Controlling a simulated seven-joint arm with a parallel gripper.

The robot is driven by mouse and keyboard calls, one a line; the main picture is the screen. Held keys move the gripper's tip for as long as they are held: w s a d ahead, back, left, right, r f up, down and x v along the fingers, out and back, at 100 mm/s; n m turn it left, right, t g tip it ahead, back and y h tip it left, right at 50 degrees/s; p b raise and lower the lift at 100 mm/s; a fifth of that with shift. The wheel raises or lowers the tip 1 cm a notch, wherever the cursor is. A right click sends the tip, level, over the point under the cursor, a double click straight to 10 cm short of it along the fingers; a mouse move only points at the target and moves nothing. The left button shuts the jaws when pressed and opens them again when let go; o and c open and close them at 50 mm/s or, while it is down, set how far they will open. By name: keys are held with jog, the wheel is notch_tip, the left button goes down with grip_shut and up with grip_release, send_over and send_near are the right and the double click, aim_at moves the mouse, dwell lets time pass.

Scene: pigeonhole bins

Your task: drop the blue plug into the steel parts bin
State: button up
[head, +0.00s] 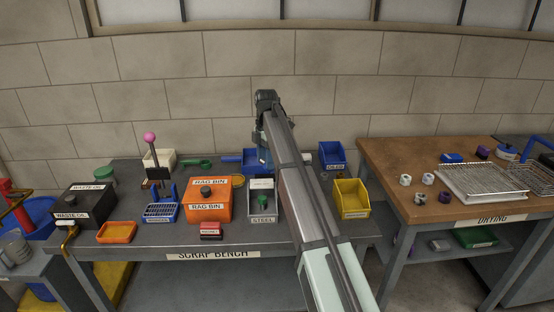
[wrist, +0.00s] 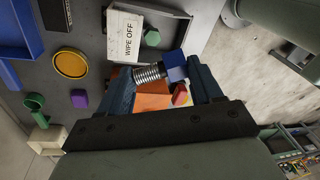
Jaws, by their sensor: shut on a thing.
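My gripper (wrist: 163,88) is shut on the blue plug (wrist: 175,66), which has a blue head and a silver threaded shank. The plug lies sideways between the fingertips, above the bench. In the head view my gripper (head: 264,150) is small, partly hidden by my arm, and the plug cannot be made out. The grey steel parts bin (head: 262,218), labelled STEEL, stands at the front of the bench with a dark green piece in it. A grey container with a green piece and a "WIPE OFF" card (wrist: 125,36), apparently this bin, lies beyond the plug in the wrist view.
An orange rag bin (head: 208,212) stands directly left of the steel bin. A yellow bin (head: 352,197) and a blue bin (head: 332,155) are to the right. Another blue bin (head: 250,163) is behind. A red magnet block (head: 210,231) lies in front of the rag bin.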

jog(key=shift+s+a+m, duration=0.1)
jog(key=shift+s+m, duration=0.15)
jog(key=shift+m, duration=0.65)
jog(key=shift+f, duration=0.2)
jog(key=shift+f, duration=2.85)
jog(key=o, duration=1.3)
jog(key=shift+c, duration=0.2)
jog(key=shift+w+d+r, duration=0.1)
jog(key=shift+w+r, duration=0.1)
jog(key=shift+r, duration=1.05)
jog(key=shift+w+d+r, duration=0.1)
jog(key=shift+w+r, duration=0.1)
jog(key=shift+r, duration=1.05)
jog(key=shift+w+d+r, duration=0.1)
jog(key=shift+w+r, duration=0.1)
jog(key=shift+r, duration=1.05)
